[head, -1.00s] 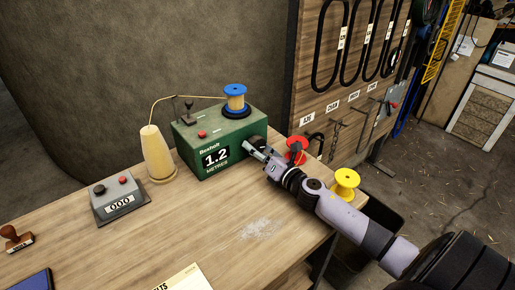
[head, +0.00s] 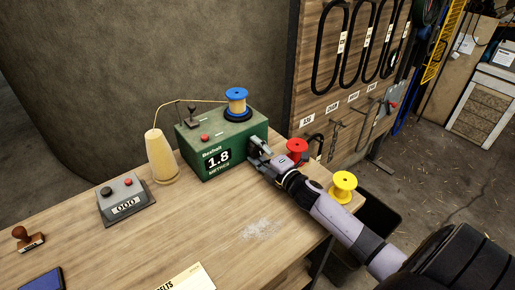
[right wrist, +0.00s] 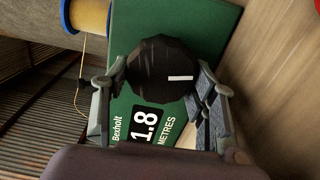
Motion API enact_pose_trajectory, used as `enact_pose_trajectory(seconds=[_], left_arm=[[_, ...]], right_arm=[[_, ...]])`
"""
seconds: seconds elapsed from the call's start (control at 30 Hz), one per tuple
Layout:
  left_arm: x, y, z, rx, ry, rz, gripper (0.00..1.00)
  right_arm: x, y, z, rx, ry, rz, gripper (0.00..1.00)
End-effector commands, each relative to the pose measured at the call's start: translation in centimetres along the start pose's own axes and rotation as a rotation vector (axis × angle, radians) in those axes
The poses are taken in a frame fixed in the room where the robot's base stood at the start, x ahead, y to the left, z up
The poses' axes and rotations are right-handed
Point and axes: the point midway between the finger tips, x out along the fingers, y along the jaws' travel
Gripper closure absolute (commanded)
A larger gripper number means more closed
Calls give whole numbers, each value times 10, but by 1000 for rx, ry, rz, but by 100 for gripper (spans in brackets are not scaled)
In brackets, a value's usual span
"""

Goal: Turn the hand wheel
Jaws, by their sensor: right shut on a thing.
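The green winder box (head: 238,153) marked Bexholt stands on the bench and its display (head: 219,158) reads 1.8 metres. The hand wheel (right wrist: 160,70) is a black faceted knob with a white mark on the box's front face, seen in the right wrist view. My right gripper (head: 258,146) is at that face, with its fingers (right wrist: 158,95) on either side of the knob, shut on it. In the head view the gripper mostly hides the knob. A blue spool (head: 236,100) with yellow cord sits on top of the box. My left gripper is not in view.
A cone of yellow cord (head: 160,158) stands left of the box. A counter box (head: 126,200) reading 000 is nearer. Red (head: 297,151) and yellow (head: 343,186) spools stand right, close to my right arm. A stamp (head: 26,238) is at far left.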

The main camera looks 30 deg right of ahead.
Motion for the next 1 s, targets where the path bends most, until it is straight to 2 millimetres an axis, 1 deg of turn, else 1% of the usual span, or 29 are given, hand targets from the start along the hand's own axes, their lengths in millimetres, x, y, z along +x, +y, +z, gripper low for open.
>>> enact_pose_trajectory(seconds=[0.03,0.2,0.4,0.93,0.97,1.0], left_arm=[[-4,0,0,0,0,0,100],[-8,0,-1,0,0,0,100],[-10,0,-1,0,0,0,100],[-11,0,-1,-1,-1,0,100],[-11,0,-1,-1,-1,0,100],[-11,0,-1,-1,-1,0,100]], right_arm=[[0,2,1,35,-2,-1,75],[0,2,1,124,-2,-1,75],[0,1,1,186,-2,-1,75],[0,1,1,210,-2,-1,75],[0,1,1,210,-2,-1,46],[0,1,1,210,-2,-1,44]])
